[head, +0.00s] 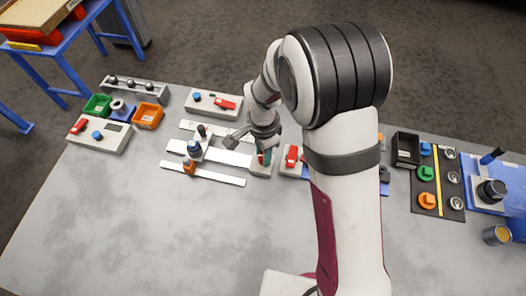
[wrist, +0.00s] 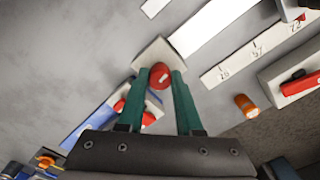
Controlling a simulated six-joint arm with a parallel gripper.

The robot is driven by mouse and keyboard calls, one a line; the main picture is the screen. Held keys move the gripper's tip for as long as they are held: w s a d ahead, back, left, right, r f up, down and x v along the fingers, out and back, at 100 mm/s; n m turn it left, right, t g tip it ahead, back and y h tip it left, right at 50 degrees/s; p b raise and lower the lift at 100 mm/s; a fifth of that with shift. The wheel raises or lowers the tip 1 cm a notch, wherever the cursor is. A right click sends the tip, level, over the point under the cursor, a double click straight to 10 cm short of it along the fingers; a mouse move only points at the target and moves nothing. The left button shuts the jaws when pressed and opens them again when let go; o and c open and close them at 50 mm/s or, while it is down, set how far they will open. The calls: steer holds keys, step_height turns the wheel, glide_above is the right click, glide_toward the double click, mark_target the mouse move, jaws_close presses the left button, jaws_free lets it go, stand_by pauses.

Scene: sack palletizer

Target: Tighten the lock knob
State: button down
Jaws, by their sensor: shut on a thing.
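The red lock knob (wrist: 160,75) sits on a pale block (wrist: 152,53) at the end of a white rail (wrist: 215,24). My gripper (wrist: 160,76) has its two teal fingers on either side of the knob and is shut on it. In the head view my gripper (head: 264,156) points down onto the same block (head: 260,170), right of the white rails. The knob is mostly hidden there by the fingers. I cannot tell how tight the knob is.
A numbered scale strip (wrist: 255,50) lies beside the rail. An orange piece (wrist: 246,105) lies near it. A box with a red switch (head: 291,158) stands close right of my gripper. Green (head: 98,105) and orange (head: 148,116) bins stand at the left. The front-left table is clear.

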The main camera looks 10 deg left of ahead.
steer(key=c, duration=0.6)
jaws_free()
step_height(320, 180, up, 16)
steer(key=shift+f, duration=0.1)
steer(key=s+d+n, duration=0.1)
steer(key=s+d, duration=0.4)
steer(key=s, duration=0.1)
steer(key=s+d+r+n+y, duration=0.1)
steer(key=s+d, duration=0.4)
steer(key=s, duration=0.2)
steer(key=s+d+n, duration=0.1)
steer(key=s+d, duration=0.4)
steer(key=s, duration=0.2)
steer(key=shift+d+r+n+y, duration=0.2)
steer(key=shift+r+n+y, duration=0.15)
steer(key=shift+n+y, duration=0.05)
